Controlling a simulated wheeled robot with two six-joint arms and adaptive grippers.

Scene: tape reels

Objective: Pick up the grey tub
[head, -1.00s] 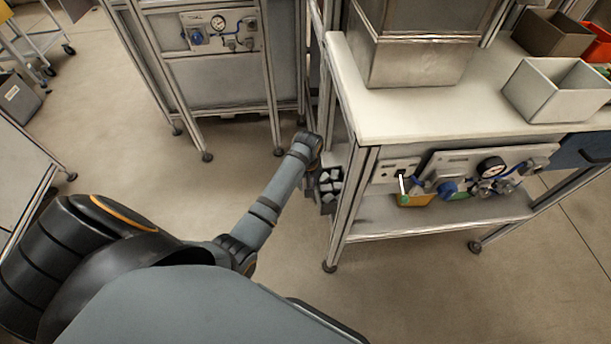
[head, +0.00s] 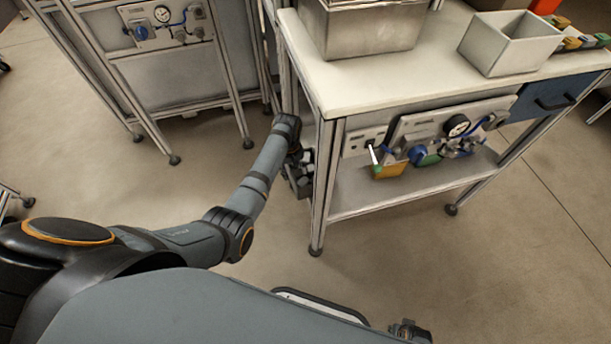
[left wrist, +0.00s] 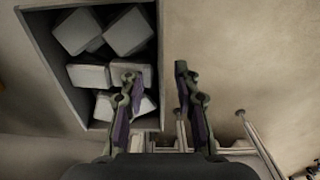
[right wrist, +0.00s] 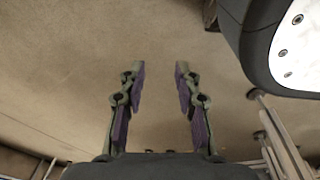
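A dark grey open tub (left wrist: 90,122) holding several pale grey blocks shows in the left wrist view. My left gripper (left wrist: 155,80) is open there, one finger over the blocks and the other outside the tub's right wall, so the wall lies between them in the picture. I cannot tell how high the fingers are above it. In the head view my left gripper (head: 300,170) is low beside the bench's near left leg, and the tub is hardly distinguishable there. A light grey, empty-looking open box (head: 510,45) stands on the bench top. My right gripper (right wrist: 160,85) is open and empty over bare floor.
The bench (head: 345,88) has upright legs and a lower shelf (head: 400,192) close to my left arm. A large metal container (head: 365,30) stands on top. Another frame stand (head: 175,75) is at left. Open floor lies between.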

